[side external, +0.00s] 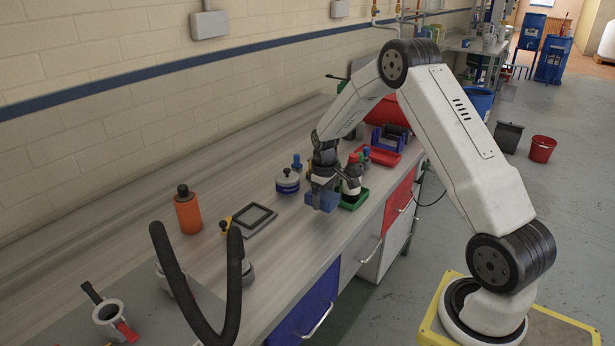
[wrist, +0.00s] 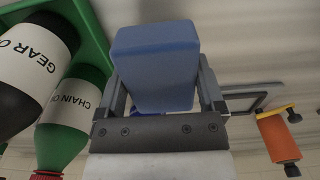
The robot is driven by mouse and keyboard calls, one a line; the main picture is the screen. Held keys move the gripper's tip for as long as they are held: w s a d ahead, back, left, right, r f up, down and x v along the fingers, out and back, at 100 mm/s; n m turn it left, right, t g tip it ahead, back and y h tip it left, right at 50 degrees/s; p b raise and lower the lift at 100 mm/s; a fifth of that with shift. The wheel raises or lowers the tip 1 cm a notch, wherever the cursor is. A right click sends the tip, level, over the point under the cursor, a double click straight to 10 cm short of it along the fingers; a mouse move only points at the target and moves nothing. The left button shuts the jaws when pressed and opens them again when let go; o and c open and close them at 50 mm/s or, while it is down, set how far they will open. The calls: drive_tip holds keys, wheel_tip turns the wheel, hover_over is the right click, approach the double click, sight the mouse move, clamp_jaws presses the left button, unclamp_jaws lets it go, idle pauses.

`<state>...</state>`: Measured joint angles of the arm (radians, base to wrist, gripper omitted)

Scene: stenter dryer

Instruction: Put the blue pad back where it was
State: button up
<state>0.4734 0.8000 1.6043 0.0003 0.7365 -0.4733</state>
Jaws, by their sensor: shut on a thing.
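The blue pad (side external: 322,201) is a thick block with rounded edges. My gripper (side external: 323,186) points down over the bench and is shut on it. In the wrist view the pad (wrist: 155,62) sits between the two fingers and hides what is directly below it. Whether the pad touches the bench or hangs just above it, I cannot tell. A dark square frame (side external: 254,219) lies flat on the bench to the left of the pad, and part of it shows in the wrist view (wrist: 250,96).
A green tray (side external: 360,198) with oil bottles (wrist: 67,117) stands close to my gripper on the right. A blue-and-white round container (side external: 288,183) is just left of it. An orange bottle (side external: 188,213) stands farther left. Bare bench (side external: 291,228) lies between the frame and the pad.

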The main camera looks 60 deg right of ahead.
sight(322, 215)
drive_tip(key=shift+w+d+f, duration=0.1)
drive_tip(key=shift+w+f, duration=0.15)
drive_tip(key=shift+f, duration=1.55)
drive_tip(key=shift+f, duration=0.2)
drive_tip(key=o, duration=0.9)
drive_tip(key=shift+r, duration=0.2)
wheel_tip(322, 215, up, 12)
